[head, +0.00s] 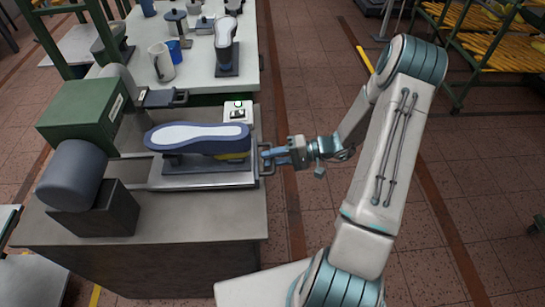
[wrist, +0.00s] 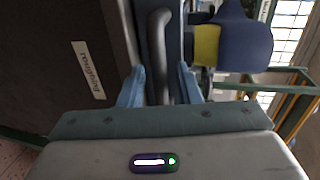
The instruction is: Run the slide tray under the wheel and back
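The slide tray (head: 205,183) is a flat grey metal plate at the front of the bench machine in the head view. A blue shoe (head: 200,137) with a pale sole facing up and a yellow patch rests on it. The tray's dark handle (head: 267,161) is at its right end. The handle (wrist: 160,45) also shows in the wrist view as a dark bar. My gripper (head: 273,155) is at the handle; its fingers (wrist: 160,78) stand on either side of the bar, with small gaps visible. The wheel cannot be told apart clearly near the green housing (head: 82,112).
A grey cylinder (head: 72,173) sits on a dark block at the bench's left. A white table (head: 205,75) behind holds a mug and another shoe. A rack (head: 490,45) stands far right.

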